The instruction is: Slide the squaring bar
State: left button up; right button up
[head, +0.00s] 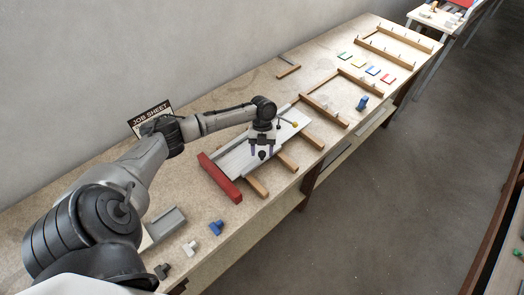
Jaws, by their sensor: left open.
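A long red bar (219,178), which looks like the squaring bar, lies across the near-left end of a panel of pale grey slats (234,160). The panel rests on wooden battens (257,187) on the workbench. My left gripper (262,153) points down over the panel, to the right of the red bar and apart from it. Its two fingers are spread and I see nothing held between them. The gripper and wrist hide part of the slats. My right gripper is not in view.
A job sheet sign (150,116) stands at the wall side. A blue part (216,227) and a grey channel piece (166,225) lie nearer me. A small yellow ball (295,124) shows beside the panel's far end. Wooden frames (385,53) and coloured tiles (372,70) are farther along the bench.

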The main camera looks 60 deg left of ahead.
pick_arm(q)
jog(key=shift+d+f, duration=0.1)
jog(key=shift+f, duration=0.15)
grip_shut()
dwell(0.5)
